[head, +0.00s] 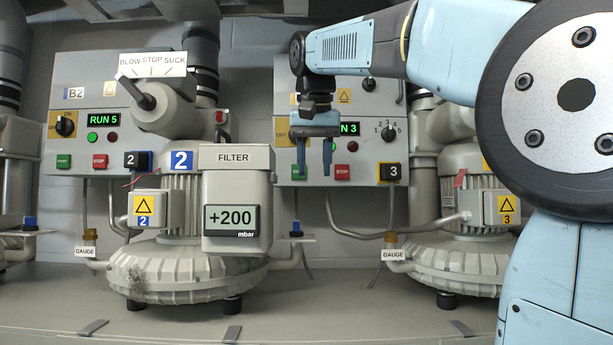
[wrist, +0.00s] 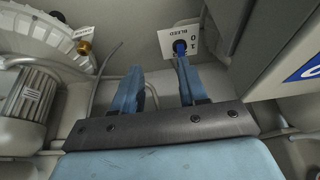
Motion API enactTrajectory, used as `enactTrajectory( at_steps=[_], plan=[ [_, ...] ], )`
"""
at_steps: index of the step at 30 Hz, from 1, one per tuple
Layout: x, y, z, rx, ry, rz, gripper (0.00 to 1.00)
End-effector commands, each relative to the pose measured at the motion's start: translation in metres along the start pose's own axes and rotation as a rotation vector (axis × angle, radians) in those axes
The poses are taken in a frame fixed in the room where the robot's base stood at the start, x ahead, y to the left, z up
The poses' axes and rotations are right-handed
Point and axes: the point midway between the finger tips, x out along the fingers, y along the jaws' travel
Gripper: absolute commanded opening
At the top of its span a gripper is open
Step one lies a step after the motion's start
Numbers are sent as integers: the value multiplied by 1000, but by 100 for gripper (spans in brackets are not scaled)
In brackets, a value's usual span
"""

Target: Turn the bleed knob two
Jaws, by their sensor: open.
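Bleed knob two (head: 296,228) is a small blue knob on a pale plate at the right side of blower 2 (head: 190,273). The wrist view shows the blue knob (wrist: 180,47) on a white plate marked BLEED, 0 and 1. My gripper (head: 314,172) is open and empty, fingers pointing down, above and slightly right of the knob in the head view. In the wrist view my gripper (wrist: 158,70) has its right fingertip overlapping the knob's lower part in the picture; the left fingertip is well to the left. Contact cannot be told.
The filter box (head: 237,200) reading +200 mbar stands left of the knob. Blower 3 (head: 460,262) with its gauge (head: 393,254) stands to the right. Control panels line the wall behind. A grey pipe (head: 345,234) crosses between the blowers.

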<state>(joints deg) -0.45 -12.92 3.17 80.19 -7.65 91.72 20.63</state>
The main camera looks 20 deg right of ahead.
Motion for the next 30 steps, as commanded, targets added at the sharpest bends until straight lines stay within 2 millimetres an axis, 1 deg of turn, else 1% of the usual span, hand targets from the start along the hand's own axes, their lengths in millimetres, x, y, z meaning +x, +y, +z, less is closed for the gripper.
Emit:
enactTrajectory(
  at_steps=[3, 6, 15, 16, 19, 22, 25, 29, 30],
  plan=[
    [-9, 4, 8, 0, 0, 0, 43],
    [-13, 6, 12, 0, 0, 0, 43],
    [-14, 6, 13, 0, 0, 0, 43],
    [-14, 6, 13, 0, 0, 0, 42],
    [-12, 7, 12, 3, -12, -5, 32],
    [0, 11, 8, 12, -63, -38, 22],
    [22, 19, -1, 32, -155, -111, 13],
    [51, 36, -17, 66, -281, -266, 0],
    [58, 42, -22, 77, -313, -320, 0]
  ],
)
